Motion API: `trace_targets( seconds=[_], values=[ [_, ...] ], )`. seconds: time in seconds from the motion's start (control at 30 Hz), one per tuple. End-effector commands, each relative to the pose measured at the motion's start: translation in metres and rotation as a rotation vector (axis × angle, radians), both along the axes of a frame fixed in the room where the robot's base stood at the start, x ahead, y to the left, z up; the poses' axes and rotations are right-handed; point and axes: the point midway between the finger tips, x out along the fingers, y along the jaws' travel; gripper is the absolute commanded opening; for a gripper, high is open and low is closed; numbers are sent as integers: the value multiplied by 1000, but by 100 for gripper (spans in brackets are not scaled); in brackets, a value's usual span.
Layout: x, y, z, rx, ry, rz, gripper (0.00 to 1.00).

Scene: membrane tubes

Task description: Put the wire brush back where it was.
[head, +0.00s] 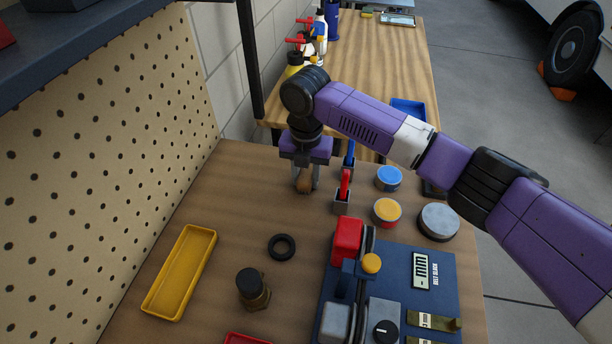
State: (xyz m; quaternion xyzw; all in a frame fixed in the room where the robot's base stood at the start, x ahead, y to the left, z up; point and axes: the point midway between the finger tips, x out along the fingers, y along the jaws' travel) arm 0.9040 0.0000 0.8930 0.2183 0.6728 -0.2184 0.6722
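My gripper (305,188) points down over the far part of the wooden workbench, left of the small holder with the red handle. A brown, wood-coloured piece, which looks like the wire brush (304,184), shows between the two grey fingers. The fingers sit against its sides. Only a small part of it is visible; its bristles cannot be made out. It is low, close to the bench top; whether it touches the bench I cannot tell.
Beside my gripper stand a grey holder with a red handle (343,188) and a blue handle (349,154). Blue (388,177) and yellow (386,211) tins are to the right. Nearer are a black ring (281,247), a yellow tray (180,272), a brass fitting (253,290) and a blue test unit (425,290).

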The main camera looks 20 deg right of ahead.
Motion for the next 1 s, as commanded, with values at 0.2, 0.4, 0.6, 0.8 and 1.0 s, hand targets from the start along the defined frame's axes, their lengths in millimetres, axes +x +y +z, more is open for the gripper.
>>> trace_targets(
  seconds=[0.2, 0.4, 0.6, 0.8, 1.0],
  values=[
    [0, 0, 0, 0, 0, 0, 54],
    [0, 0, 1, 0, 0, 0, 54],
    [1, 1, 15, 2, -3, 0, 54],
    [1, 0, 54, 1, -4, 1, 54],
    [1, 1, 93, 0, -3, 0, 54]
  ],
)
